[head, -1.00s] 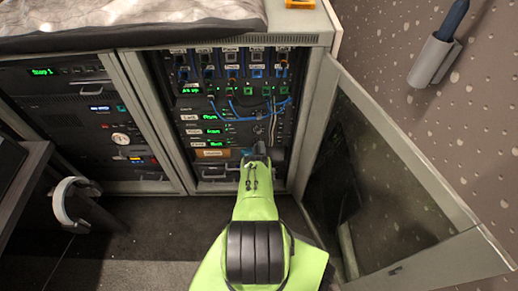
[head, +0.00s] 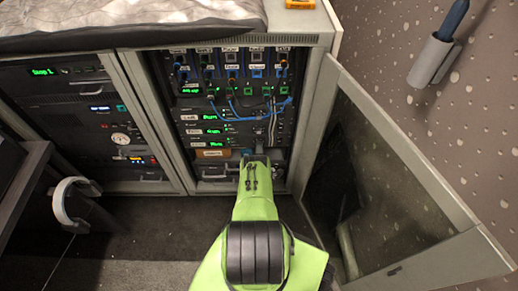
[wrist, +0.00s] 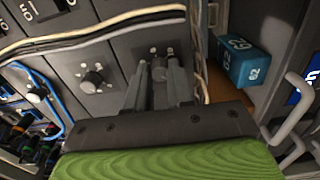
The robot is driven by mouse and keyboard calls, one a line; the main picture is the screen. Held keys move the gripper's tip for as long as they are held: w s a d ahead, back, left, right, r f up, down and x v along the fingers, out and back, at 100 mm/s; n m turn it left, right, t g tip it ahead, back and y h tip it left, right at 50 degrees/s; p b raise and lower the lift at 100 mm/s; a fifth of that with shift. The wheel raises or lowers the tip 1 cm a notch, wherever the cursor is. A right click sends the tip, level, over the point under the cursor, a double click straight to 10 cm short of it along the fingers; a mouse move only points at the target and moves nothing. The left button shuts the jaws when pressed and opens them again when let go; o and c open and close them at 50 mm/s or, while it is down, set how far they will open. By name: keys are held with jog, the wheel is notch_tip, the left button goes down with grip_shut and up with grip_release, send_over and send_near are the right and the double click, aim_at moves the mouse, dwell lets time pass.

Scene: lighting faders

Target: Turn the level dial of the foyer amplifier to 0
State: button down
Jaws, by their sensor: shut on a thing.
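My gripper (wrist: 158,80) is shut on a small dark dial (wrist: 159,68) on a grey panel in the wrist view. One finger is on each side of the dial, which partly hides it. In the head view my gripper (head: 256,157) reaches the lower right of the open equipment rack, and the arm hides the dial there. Amplifier units with green displays (head: 213,131) show left of it, their labels too small to read surely. I cannot read the dial's setting.
Another dial (wrist: 94,81) sits left of the held one. Pale and black cables (wrist: 90,33) run close above it. A blue box (wrist: 243,62) is at the right. The open glass door (head: 385,190) stands right of my arm.

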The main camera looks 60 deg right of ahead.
dwell(0.4)
jog(key=c, duration=1)
grip_release()
jog(key=shift+a, duration=0.15)
